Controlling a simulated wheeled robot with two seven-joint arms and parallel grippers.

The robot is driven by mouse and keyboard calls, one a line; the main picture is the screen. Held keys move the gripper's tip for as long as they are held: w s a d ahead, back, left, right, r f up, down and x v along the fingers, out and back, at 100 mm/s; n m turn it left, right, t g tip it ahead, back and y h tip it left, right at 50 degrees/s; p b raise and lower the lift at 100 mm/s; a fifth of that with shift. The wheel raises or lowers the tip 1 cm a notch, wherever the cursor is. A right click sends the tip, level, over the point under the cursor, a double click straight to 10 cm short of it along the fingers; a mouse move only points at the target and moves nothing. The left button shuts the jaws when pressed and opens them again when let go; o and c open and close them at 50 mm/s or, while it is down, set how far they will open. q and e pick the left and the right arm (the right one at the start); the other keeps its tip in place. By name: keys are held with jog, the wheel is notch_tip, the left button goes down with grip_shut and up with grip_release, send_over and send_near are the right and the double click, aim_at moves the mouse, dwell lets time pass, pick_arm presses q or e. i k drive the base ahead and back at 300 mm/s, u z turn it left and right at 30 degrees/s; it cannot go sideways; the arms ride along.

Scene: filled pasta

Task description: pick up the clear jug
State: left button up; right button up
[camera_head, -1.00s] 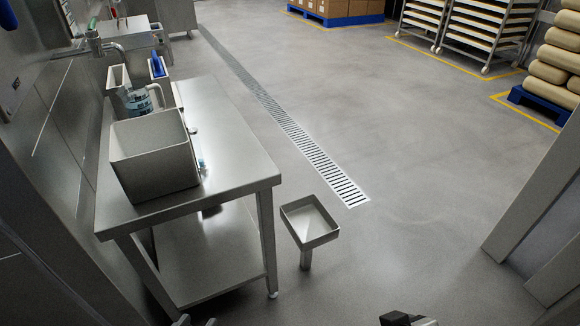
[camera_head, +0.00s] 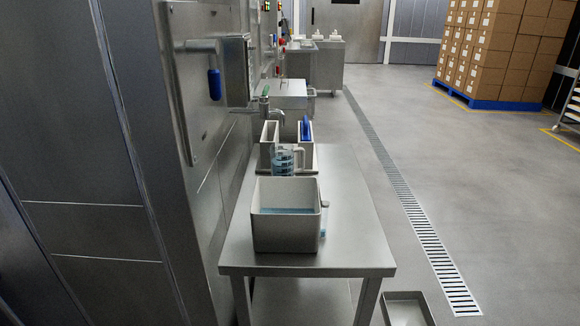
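The clear jug (camera_head: 285,163) stands on the steel table (camera_head: 352,215), just behind a square beige bin (camera_head: 285,236). It looks upright, with bluish bands or markings on its wall and a pale handle on its right side. The bin's back rim hides the jug's lower part. Neither of my grippers is in view, so I cannot see whether they are open or shut.
Bluish liquid shows inside the bin. A narrow clear object (camera_head: 324,219) is beside its right wall. A shallow tray (camera_head: 406,309) is low at the table's front right.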

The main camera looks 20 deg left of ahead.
aim_at(282, 153)
jog(key=z, duration=1.45)
jog(key=i, duration=3)
jog(key=u, duration=1.85)
jog(key=i, duration=2.2)
jog(key=u, duration=3.05)
jog(key=i, duration=0.6)
jog(key=z, duration=0.3)
